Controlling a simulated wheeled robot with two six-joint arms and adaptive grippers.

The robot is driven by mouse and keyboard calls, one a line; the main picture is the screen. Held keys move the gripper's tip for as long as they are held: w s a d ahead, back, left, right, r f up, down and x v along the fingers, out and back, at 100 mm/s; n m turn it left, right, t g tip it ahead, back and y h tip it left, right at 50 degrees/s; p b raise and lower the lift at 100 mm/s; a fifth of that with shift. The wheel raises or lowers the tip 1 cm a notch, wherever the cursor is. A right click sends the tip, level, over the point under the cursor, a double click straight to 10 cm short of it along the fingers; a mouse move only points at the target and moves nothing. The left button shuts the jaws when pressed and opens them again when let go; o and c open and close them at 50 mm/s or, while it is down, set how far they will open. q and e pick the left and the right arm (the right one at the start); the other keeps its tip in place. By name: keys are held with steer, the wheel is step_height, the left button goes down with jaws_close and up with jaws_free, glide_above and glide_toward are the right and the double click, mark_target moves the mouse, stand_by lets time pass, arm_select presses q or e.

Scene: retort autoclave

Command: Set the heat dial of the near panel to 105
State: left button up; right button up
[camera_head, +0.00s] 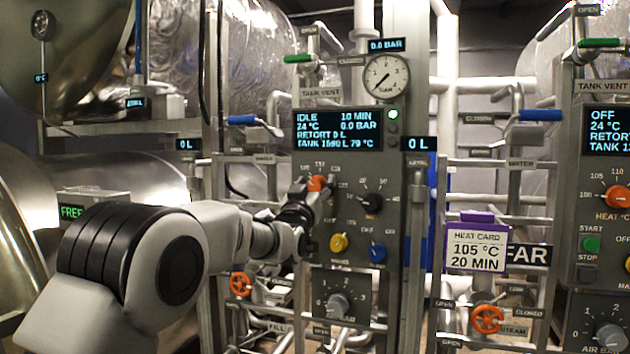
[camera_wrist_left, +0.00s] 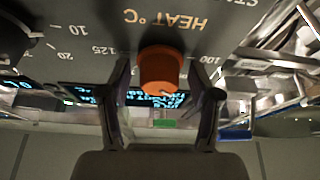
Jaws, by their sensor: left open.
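The near panel (camera_head: 394,240) carries the orange heat dial (camera_head: 317,183), partly hidden behind my left gripper (camera_head: 310,192). In the left wrist view, which shows the panel upside down, the orange dial (camera_wrist_left: 160,70) sits between the two fingers of my left gripper (camera_wrist_left: 160,88). The fingers are open, one on each side of the dial, with gaps visible. The marks 100 and 125 show beside it; I cannot read the dial's setting. The near display (camera_head: 337,130) reads IDLE, 24 °C and 10 MIN. My right gripper is not in view.
Beside the heat dial are a black dial (camera_head: 371,203), a yellow knob (camera_head: 339,243) and a blue knob (camera_head: 377,252). A heat card (camera_head: 476,248) reads 105 °C, 20 MIN. A second panel with its own orange dial (camera_head: 618,197) stands at the right.

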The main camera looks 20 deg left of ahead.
arm_select(q)
steer(key=shift+s, duration=0.15)
steer(key=shift+c, duration=0.6)
steer(key=c, duration=1)
steer(key=shift+f+m+h+b, duration=0.1)
steer(key=shift+m+h+b, duration=0.3)
steer(key=shift+m+b, duration=0.15)
steer(key=o, duration=1.1)
steer(key=v, duration=1.1)
steer(key=shift+s+f, duration=0.2)
steer(key=shift+s, duration=0.15)
